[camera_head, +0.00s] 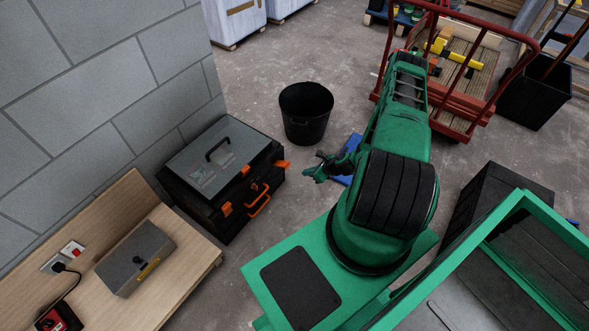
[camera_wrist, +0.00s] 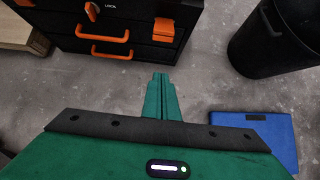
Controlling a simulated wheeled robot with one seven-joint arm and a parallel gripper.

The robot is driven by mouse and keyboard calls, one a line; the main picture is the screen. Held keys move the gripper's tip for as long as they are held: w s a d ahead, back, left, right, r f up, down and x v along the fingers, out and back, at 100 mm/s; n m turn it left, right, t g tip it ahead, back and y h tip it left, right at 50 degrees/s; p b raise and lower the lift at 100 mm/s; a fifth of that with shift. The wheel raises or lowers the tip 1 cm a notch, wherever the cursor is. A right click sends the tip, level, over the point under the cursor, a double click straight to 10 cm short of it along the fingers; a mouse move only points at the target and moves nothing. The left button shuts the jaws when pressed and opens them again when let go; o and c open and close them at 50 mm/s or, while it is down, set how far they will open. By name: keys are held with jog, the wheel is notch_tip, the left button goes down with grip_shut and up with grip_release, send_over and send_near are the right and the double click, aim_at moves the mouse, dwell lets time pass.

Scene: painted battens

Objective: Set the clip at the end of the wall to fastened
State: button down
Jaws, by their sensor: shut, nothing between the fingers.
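A black toolbox (camera_head: 212,180) with a grey lid stands on the floor at the end of the grey block wall. An orange clip (camera_head: 283,164) juts out from its right front corner; in the wrist view it appears as an orange block (camera_wrist: 163,30). A second orange piece (camera_wrist: 91,10) shows further left, beside the word LOCK. I cannot tell for sure how either clip is set. My gripper (camera_head: 318,171) is shut and empty, apart from the toolbox and to the right of it. Its green fingers also show in the wrist view (camera_wrist: 160,80), pointing toward the toolbox front.
A black bucket (camera_head: 306,113) stands behind my gripper. A blue case (camera_wrist: 255,138) lies on the floor close by. A wooden bench (camera_head: 180,270) with a grey box (camera_head: 136,258) is at lower left. A red trolley (camera_head: 455,80) stands at upper right. Concrete floor lies between.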

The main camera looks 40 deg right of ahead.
aim_at(282, 165)
jog(key=shift+w+f, duration=0.1)
jog(key=w+a+f, duration=0.3)
jog(key=w+f, duration=0.1)
jog(key=w, duration=0.3)
jog(key=shift+w, duration=0.4)
